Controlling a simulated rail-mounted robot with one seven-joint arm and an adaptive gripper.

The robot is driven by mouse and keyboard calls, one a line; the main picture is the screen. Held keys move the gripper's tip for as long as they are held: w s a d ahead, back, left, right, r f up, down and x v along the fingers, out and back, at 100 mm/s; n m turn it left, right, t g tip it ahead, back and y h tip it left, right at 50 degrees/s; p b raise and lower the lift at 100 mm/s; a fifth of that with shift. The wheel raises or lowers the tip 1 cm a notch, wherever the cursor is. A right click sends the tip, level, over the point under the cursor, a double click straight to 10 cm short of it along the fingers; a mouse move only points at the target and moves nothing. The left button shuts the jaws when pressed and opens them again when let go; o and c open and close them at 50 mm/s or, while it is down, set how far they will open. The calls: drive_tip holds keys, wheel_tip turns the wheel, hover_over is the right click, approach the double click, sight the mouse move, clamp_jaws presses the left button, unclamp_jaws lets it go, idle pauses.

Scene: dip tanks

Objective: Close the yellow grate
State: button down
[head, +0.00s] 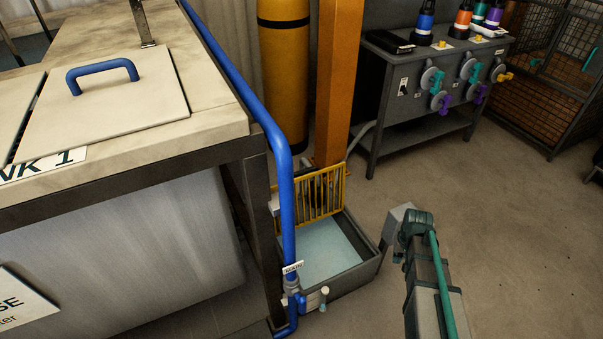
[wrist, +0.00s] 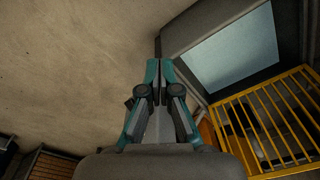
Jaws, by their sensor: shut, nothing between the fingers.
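The yellow grate (head: 311,194) stands raised at the back edge of a grey basin (head: 350,283) in the head view, leaving the pale blue surface inside uncovered. The grate (wrist: 268,118) also shows at the lower right of the wrist view, beside the open basin (wrist: 186,27). My gripper (wrist: 158,66) has its teal and dark fingers together and empty. Contact with the basin cannot be told. In the head view my arm comes up right of the basin and its fingertips are hidden.
A blue pipe (head: 284,180) and the tank table (head: 90,185) stand left of the basin. An orange post (head: 338,80) and a yellow cylinder (head: 283,60) rise behind the grate. A grey valve bench (head: 410,97) stands at the back.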

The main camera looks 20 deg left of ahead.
drive_tip(key=w+a+r+n+t, duration=0.1)
drive_tip(key=w+a+r+n, duration=0.2)
drive_tip(key=w+a, duration=1.2)
drive_tip(key=n+t+y, duration=0.1)
drive_tip(key=n+y, duration=0.1)
drive_tip(key=n, duration=0.1)
approach(323, 170)
drive_tip(key=x, duration=0.6)
drive_tip(key=w+a+r+n+y, duration=0.15)
drive_tip(key=a+r, duration=0.25)
drive_tip(key=a, duration=0.7)
drive_tip(key=w+x, duration=0.1)
drive_tip(key=x, duration=0.9)
drive_tip(key=shift+t, duration=0.3)
drive_tip(key=s+d, duration=0.1)
drive_tip(key=s+d+b, duration=0.1)
drive_tip(key=d, duration=0.1)
drive_tip(key=shift+s+d+f, duration=0.15)
drive_tip(key=shift+s+f, duration=0.05)
drive_tip(key=shift+s, duration=0.05)
